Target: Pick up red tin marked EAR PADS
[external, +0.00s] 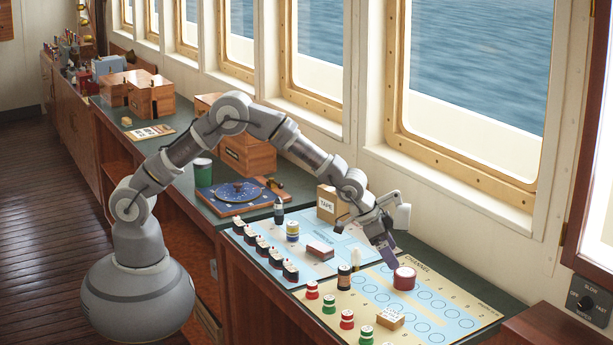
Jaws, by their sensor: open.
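A round red tin (404,279) stands upright on the cream and blue board marked CHANNEL (470,318), near its back edge. It is the only red tin of this size that I see, but I cannot read EAR PADS on it. My gripper (388,250) is open, tilted downward, just above and to the left of the tin. A gap seems to show between them, though depth is hard to judge. The gripper looks empty.
Red and green pieces (347,319) and a small tan box (390,319) stand in front. A TAPE box (327,203) stands behind. The board's right side is mostly clear.

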